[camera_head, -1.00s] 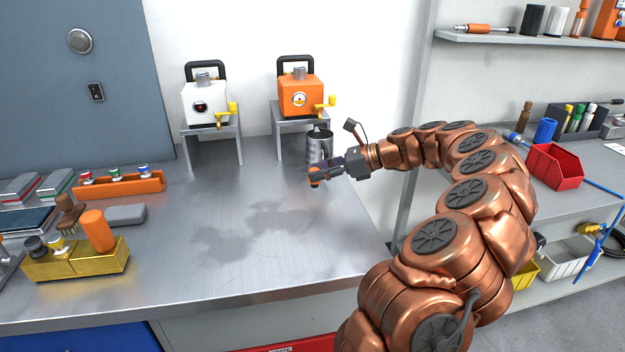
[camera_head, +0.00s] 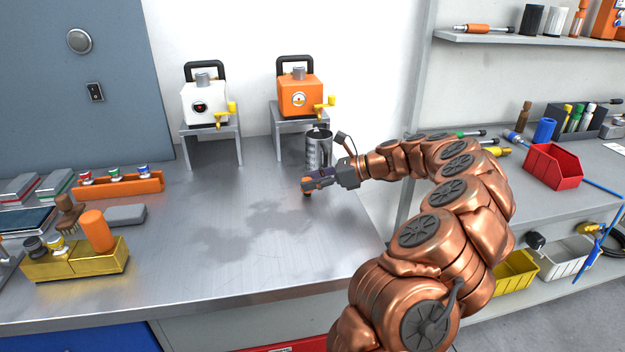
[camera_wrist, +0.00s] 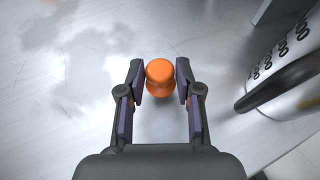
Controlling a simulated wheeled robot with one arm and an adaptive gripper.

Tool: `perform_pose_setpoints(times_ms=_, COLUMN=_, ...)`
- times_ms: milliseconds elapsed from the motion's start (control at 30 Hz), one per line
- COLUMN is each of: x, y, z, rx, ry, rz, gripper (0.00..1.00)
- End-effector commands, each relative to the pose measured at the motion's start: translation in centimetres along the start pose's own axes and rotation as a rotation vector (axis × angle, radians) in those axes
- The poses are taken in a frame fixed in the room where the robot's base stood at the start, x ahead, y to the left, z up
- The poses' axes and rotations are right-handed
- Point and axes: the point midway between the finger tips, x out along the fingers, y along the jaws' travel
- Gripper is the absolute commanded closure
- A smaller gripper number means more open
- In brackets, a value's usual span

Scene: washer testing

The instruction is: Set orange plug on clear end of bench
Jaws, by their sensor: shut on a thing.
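The orange plug (camera_wrist: 160,73) is a small orange piece with a rounded top, held between the two finger pads of my gripper (camera_wrist: 160,82) in the wrist view. In the head view my gripper (camera_head: 310,184) is low over the right part of the metal bench (camera_head: 290,240), and the plug (camera_head: 306,193) shows only as a small orange bit at the fingertips. I cannot tell whether the plug touches the bench.
A metal cup (camera_head: 318,150) stands close behind my gripper; it fills the right of the wrist view (camera_wrist: 285,75). An orange device (camera_head: 300,97) and a white device (camera_head: 205,103) stand on metal stands behind. A yellow holder (camera_head: 75,262) and an orange rack (camera_head: 118,186) are at left.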

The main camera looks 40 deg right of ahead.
Motion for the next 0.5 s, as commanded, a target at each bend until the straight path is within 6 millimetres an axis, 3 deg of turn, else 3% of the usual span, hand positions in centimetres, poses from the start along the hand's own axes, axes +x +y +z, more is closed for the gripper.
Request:
perform_pose_setpoints(times_ms=233, x=-0.02, y=-0.01, z=-0.01, rx=0.000, ry=0.000, rz=0.000, gripper=0.42)
perform_pose_setpoints(times_ms=500, x=-0.03, y=-0.01, z=0.01, rx=0.000, ry=0.000, rz=-0.001, gripper=0.41)
